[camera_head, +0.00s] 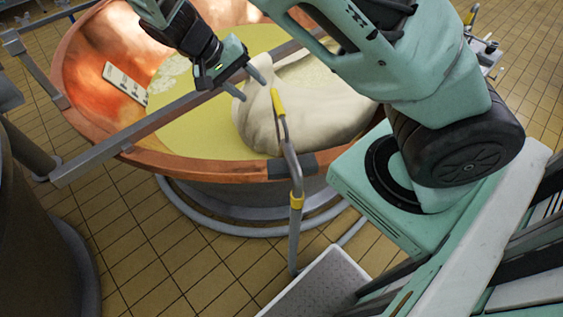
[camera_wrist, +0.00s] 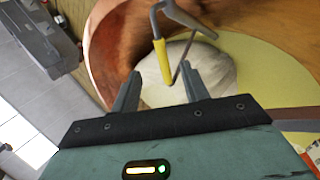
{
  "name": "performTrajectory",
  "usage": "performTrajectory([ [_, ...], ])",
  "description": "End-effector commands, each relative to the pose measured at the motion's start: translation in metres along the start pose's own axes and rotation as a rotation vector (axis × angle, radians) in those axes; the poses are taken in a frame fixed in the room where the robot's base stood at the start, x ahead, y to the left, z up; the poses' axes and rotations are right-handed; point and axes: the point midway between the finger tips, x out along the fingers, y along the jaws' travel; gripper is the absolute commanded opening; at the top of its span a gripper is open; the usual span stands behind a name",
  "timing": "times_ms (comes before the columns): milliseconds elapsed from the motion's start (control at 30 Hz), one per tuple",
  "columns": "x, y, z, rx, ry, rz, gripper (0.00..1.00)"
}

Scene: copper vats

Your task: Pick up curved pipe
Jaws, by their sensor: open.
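The curved pipe (camera_head: 288,152) is grey with yellow sleeves. In the head view it stands at the near rim of the copper vat, its upper yellow end in front of a pale cloth bundle (camera_head: 320,110). In the wrist view a yellow-ended grey pipe (camera_wrist: 162,62) shows beyond the fingers, its yellow part between them in the picture. My gripper (camera_head: 247,84) is open and empty over the vat, a little left of and above the pipe's yellow end in the head view. It also shows open in the wrist view (camera_wrist: 162,80). The pipe appears apart from both fingers.
The copper vat (camera_head: 190,167) holds yellowish liquid (camera_head: 190,120). A metal bar (camera_head: 165,115) crosses it below my gripper. A white labelled strip (camera_head: 125,82) leans inside the left wall. A grey perforated step (camera_head: 318,285) stands in front. Tiled floor (camera_head: 170,260) is clear at lower left.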

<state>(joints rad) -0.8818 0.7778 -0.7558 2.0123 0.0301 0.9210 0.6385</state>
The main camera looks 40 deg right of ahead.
Motion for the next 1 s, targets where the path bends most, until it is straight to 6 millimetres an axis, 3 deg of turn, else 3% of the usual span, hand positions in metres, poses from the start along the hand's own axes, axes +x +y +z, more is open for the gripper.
performTrajectory([
  [400, 0.084, 0.002, 0.001, 0.0, -0.006, 0.002, 0.45],
  [733, 0.11, 0.002, -0.001, -0.002, -0.004, 0.0, 0.45],
  [1000, 0.147, 0.002, -0.004, -0.002, -0.004, 0.0, 0.45],
])
